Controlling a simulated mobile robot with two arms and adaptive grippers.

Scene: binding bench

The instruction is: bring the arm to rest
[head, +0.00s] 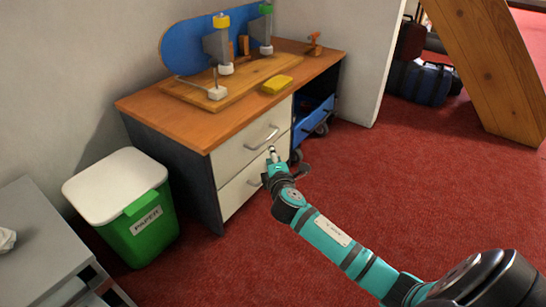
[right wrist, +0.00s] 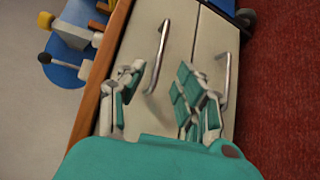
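My right gripper (head: 273,153) reaches in from the right and is in front of the bench's pale drawers. In the right wrist view its two teal-padded fingers (right wrist: 160,85) stand apart, open, with nothing held between them. The upper drawer's metal handle (right wrist: 161,50) shows between the fingers in the picture; the exact distance to it is unclear. The lower drawer's handle (right wrist: 227,82) lies to the right of the fingers. The upper drawer (head: 240,143) and lower drawer (head: 238,190) both look shut. My left gripper is not in view.
The wooden bench top (head: 160,108) carries a clamp stand and a yellow block (head: 276,85). A green paper bin (head: 140,225) stands left of the bench, with a grey cabinet (head: 45,245) nearer. Red carpet (head: 430,180) is free to the right, before a wooden beam (head: 490,65).

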